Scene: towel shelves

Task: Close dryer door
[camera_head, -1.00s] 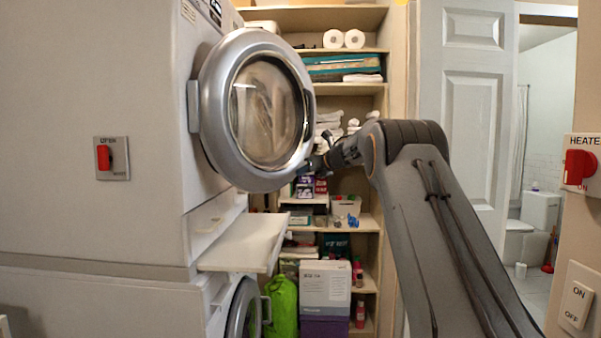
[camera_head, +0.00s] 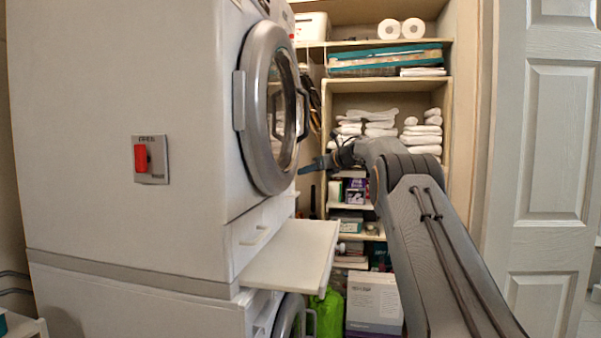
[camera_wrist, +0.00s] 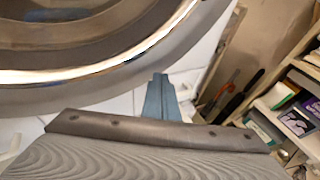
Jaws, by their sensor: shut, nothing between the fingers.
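The dryer door (camera_head: 272,108), a round silver ring with dark glass, is on the front of the upper white machine (camera_head: 190,70). It lies at a steep angle to my view, near the machine's front face; I cannot tell if it is fully flush. A dark handle (camera_head: 303,113) shows on its right side. My gripper (camera_head: 304,169) is shut and empty, just right of the door's lower edge. In the wrist view my gripper's blue fingers (camera_wrist: 160,97) are together below the door's curved rim (camera_wrist: 100,75); contact is unclear.
A white pull-out shelf (camera_head: 290,255) juts out below the door. A lower round door (camera_head: 290,315) is under it. Shelves with towels (camera_head: 422,135) and boxes (camera_head: 374,303) stand behind. A red switch (camera_head: 141,158) is on the machine's side.

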